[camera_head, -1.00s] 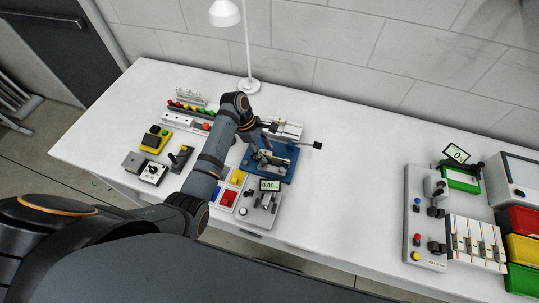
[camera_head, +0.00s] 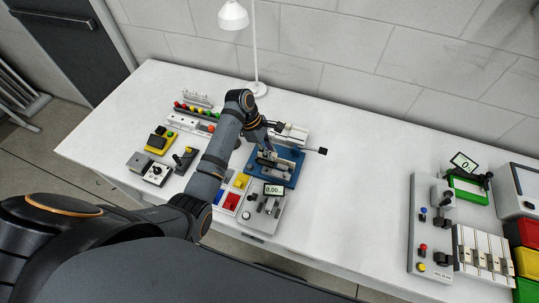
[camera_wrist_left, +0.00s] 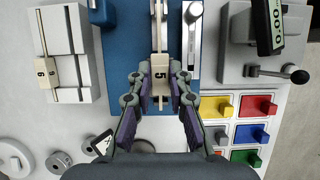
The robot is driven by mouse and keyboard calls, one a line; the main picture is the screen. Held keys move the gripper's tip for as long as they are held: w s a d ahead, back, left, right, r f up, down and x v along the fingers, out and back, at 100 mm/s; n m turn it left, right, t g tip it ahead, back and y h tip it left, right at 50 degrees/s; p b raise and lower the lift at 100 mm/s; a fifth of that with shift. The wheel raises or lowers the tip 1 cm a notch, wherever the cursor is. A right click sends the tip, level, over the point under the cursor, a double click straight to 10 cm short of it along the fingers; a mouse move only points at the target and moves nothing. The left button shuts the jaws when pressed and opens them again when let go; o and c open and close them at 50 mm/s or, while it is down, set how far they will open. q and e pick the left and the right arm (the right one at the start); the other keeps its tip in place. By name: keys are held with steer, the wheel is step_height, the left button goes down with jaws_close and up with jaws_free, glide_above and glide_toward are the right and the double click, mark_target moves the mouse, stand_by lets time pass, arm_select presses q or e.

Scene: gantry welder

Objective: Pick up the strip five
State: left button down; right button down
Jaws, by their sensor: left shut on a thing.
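Strip five (camera_wrist_left: 159,74), a pale tab marked 5 on a thin light strip, shows in the left wrist view over the blue fixture (camera_wrist_left: 123,45). My left gripper (camera_wrist_left: 160,88) is shut on strip five, with one finger on each side of the tab. In the head view my left gripper (camera_head: 266,153) is at the blue fixture (camera_head: 288,176), and the strip is too small to make out there. I cannot tell whether the strip still touches the fixture. My right gripper is not in view.
A white holder (camera_wrist_left: 75,30) with a tab marked 6 stands left of the fixture. A lamp (camera_head: 257,87) stands behind. The table middle (camera_head: 350,200) is clear.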

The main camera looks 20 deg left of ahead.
arm_select(q)
steer(key=s+d+r+p, duration=0.1)
steer(key=s+r+p, duration=0.5)
steer(key=s+r, duration=0.5)
steer(key=s, duration=0.3)
